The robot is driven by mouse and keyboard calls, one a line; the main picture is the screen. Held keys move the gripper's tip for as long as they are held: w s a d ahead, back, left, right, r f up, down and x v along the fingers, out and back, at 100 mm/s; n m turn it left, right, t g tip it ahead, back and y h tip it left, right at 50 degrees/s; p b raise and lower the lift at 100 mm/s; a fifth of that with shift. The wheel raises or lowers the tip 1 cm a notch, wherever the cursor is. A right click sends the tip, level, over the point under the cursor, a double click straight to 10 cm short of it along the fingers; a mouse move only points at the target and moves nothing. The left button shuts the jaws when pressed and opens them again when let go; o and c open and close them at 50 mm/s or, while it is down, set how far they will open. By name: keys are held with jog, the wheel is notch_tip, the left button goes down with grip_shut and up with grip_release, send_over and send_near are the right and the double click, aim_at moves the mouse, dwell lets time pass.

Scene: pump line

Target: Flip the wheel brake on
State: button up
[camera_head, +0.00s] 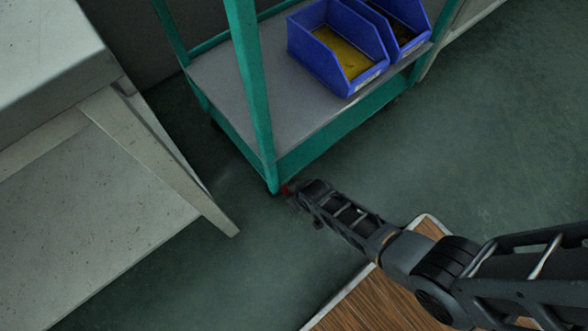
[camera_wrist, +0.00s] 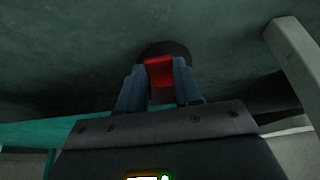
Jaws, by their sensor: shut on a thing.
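The wheel brake is a small red pedal (camera_head: 285,190) at the bottom near corner of the green cart (camera_head: 262,110). In the wrist view the red brake pedal (camera_wrist: 159,72) sits between the two fingers of my gripper (camera_wrist: 160,82), against a dark round wheel (camera_wrist: 165,49). My gripper (camera_head: 292,193) is low by the floor at the cart's corner post and is shut on the pedal. Most of the wheel is hidden behind the pedal and fingers, and the pedal's tilt is hard to tell.
The cart's grey lower shelf (camera_head: 225,75) holds blue bins (camera_head: 335,50) with yellow contents. A pale table (camera_head: 90,170) with a slanted leg stands at the left. A wooden board (camera_head: 350,305) is below my arm. The green floor (camera_head: 500,130) at the right is clear.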

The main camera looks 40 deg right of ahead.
jog(key=f+t+b, duration=0.1)
jog(key=b, duration=0.1)
jog(key=f+t+b, duration=0.1)
jog(key=t+b, duration=0.1)
jog(key=b, duration=0.1)
jog(key=f+t+b, duration=0.1)
jog(key=t+b, duration=0.1)
jog(key=shift+s+a, duration=0.15)
jog(key=shift+s, duration=0.2)
jog(key=shift+r, duration=0.15)
jog(key=o, duration=1.1)
jog(key=shift+c, duration=0.2)
jog(key=p+v, duration=0.3)
jog(key=v, duration=0.4)
jog(key=shift+s+r+p, duration=0.15)
jog(key=shift+s+p, duration=0.2)
